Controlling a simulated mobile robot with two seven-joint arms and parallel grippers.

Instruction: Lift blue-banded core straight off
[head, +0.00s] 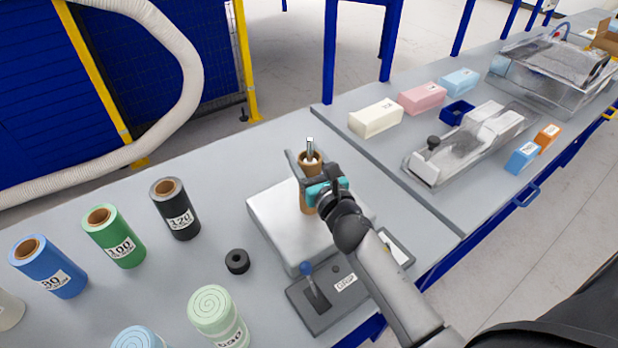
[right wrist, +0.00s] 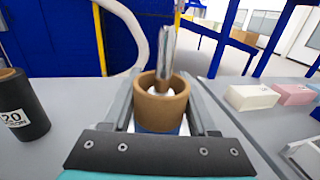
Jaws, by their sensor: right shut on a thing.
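The core (head: 309,160) is a brown cardboard tube standing upright on the light grey machine block (head: 268,217). A metal spindle (head: 310,147) pokes up out of its open top, so the core is still around the spindle. In the right wrist view the core (right wrist: 161,104) shows a blue band low on its front, partly hidden by my gripper's palm. My right gripper (head: 308,176) is shut on the core, one finger on each side, as the right wrist view (right wrist: 161,112) also shows. My left gripper is not in view.
Blue (head: 47,266), green (head: 114,236) and black (head: 175,209) rolls stand on the left. A black ring (head: 237,261) lies near the block. A second bench with boxes (head: 375,117) is at right.

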